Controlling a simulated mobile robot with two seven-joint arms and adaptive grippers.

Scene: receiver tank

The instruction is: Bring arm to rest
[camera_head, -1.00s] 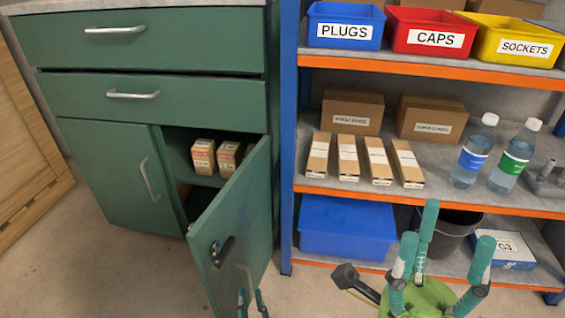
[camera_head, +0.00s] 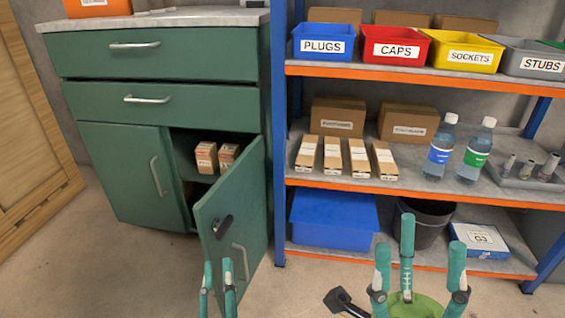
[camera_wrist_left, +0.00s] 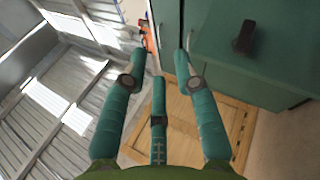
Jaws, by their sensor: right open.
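My left gripper (camera_head: 217,270) is at the bottom of the head view, in front of the lower part of the open green cabinet door (camera_head: 231,212). In the left wrist view its teal fingers (camera_wrist_left: 161,66) stand apart with nothing between them. My right gripper (camera_head: 418,252) is at the lower right of the head view, in front of the metal shelf's lowest level. Its teal fingers are spread apart and empty above its green palm. Most of both arms lies outside the head view.
The blue-and-orange shelf (camera_head: 420,192) carries labelled bins, boxes and bottles. A blue tub (camera_head: 333,222), a dark bucket (camera_head: 424,222) and a white-blue box (camera_head: 479,238) sit low. A dark hammer-like shape (camera_head: 339,299) is left of my right gripper. Floor shows left of the cabinet door.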

